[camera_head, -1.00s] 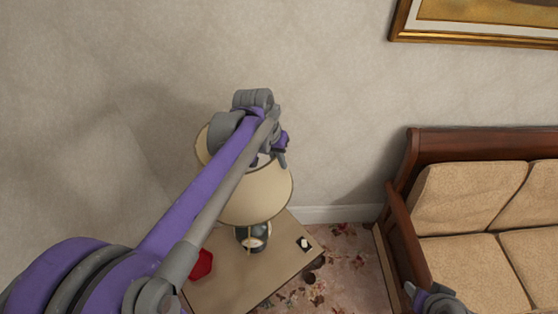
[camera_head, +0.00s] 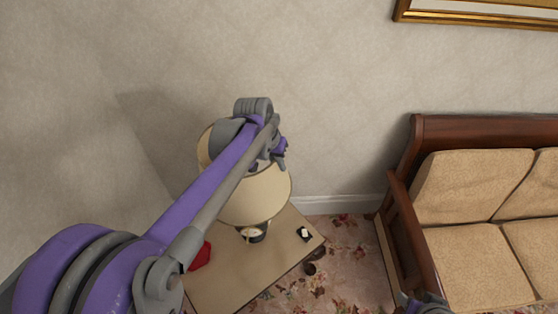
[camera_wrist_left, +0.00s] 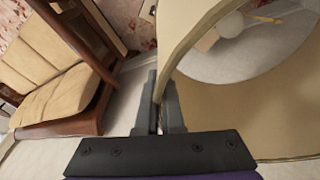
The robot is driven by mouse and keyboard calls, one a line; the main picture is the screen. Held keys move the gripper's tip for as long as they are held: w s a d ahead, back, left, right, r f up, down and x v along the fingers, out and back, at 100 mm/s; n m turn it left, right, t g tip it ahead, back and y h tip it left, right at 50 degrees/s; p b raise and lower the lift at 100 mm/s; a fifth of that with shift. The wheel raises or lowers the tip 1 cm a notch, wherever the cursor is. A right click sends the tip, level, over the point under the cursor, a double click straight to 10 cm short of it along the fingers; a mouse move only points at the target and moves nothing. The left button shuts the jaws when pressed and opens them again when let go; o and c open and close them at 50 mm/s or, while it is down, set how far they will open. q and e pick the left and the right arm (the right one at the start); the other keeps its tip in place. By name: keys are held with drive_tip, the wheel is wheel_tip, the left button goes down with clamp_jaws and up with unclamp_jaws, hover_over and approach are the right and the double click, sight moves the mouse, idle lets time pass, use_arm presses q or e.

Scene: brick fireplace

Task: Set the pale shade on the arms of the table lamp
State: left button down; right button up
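The pale shade (camera_head: 255,195) is over the table lamp (camera_head: 256,233), hiding its upper part in the head view. My left gripper (camera_head: 281,155) is at the shade's upper right side. In the left wrist view, its fingers (camera_wrist_left: 160,108) are closed on the edge of the shade (camera_wrist_left: 225,110). A white bulb (camera_wrist_left: 231,25) shows through the shade's opening. I cannot tell whether the shade touches the lamp's arms. My right gripper (camera_head: 425,304) is partly cut off at the bottom edge.
A red object (camera_head: 201,257) lies on the table's left, and a small black and white item (camera_head: 304,234) near its right corner. A dark cup-like object (camera_head: 310,268) is by the table on the flowered carpet. A wooden sofa (camera_head: 400,225) stands right; the wall is behind.

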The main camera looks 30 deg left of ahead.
use_arm(q)
drive_tip(key=shift+f+b, duration=2.2)
drive_tip(key=shift+f, duration=1.9)
use_arm(e)
wheel_tip(320, 180, down, 6)
drive_tip(key=s, duration=0.2)
drive_tip(key=shift+f, duration=0.15)
use_arm(q)
drive_tip(key=shift+f, duration=0.1)
drive_tip(key=shift+f+b, duration=0.65)
drive_tip(key=shift+f, duration=0.5)
use_arm(e)
drive_tip(key=shift+s+f, duration=0.1)
drive_tip(key=shift+f, duration=0.55)
idle(0.7)
use_arm(q)
drive_tip(key=c, duration=1)
unclamp_jaws()
